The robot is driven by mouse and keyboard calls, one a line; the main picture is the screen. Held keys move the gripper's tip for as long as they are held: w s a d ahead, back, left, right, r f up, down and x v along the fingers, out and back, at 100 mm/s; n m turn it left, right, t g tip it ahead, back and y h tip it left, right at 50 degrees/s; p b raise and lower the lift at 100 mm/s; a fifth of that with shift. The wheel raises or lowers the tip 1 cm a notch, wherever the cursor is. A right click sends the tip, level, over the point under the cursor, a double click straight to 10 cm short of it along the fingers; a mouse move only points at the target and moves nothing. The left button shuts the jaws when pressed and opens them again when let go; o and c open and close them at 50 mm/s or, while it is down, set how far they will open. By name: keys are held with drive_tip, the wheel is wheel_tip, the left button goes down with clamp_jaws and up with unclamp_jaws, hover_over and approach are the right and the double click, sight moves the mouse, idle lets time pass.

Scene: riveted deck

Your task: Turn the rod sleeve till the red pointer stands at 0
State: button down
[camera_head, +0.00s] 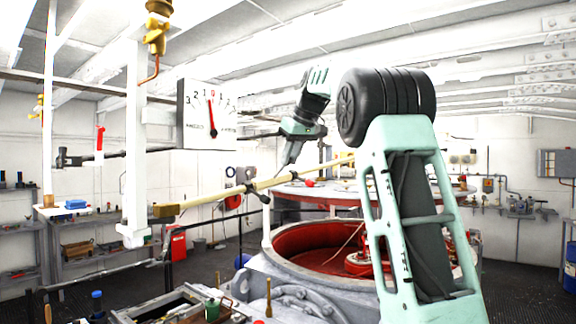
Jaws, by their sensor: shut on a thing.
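A white square dial box (188,132) stands at upper left, with numbers in an arc and a red 0 at the top. Its red pointer (211,112) stands nearly upright, its tip close to the 0 and seemingly a little to its left. A thin dark rod (258,136) runs from behind the box toward my gripper. My gripper (288,160), below the pale green wrist, points down at the rod's right end and is shut. The sleeve is not clearly seen; the gripper hides that spot.
A long yellow wooden beam (215,198) slopes just below my gripper. A white post (136,150) stands left of the dial. Below is a round grey housing with a red inside (310,240). An open tool box (150,305) lies at front left.

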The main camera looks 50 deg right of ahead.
drive_tip(key=s+f+t+b, duration=0.1)
drive_tip(key=b, duration=0.2)
drive_tip(key=f+t+b, duration=0.1)
drive_tip(key=t+b, duration=0.1)
drive_tip(key=b, duration=0.2)
drive_tip(key=shift+s+d+f, duration=0.15)
drive_tip(key=shift+s+f, duration=0.05)
drive_tip(key=shift+s, duration=0.15)
drive_tip(key=c, duration=1.3)
unclamp_jaws()
drive_tip(key=p+v, duration=0.1)
drive_tip(key=v, duration=1.6)
drive_tip(key=shift+s+r, duration=0.15)
drive_tip(key=shift+r, duration=0.05)
drive_tip(key=shift+f, duration=0.1)
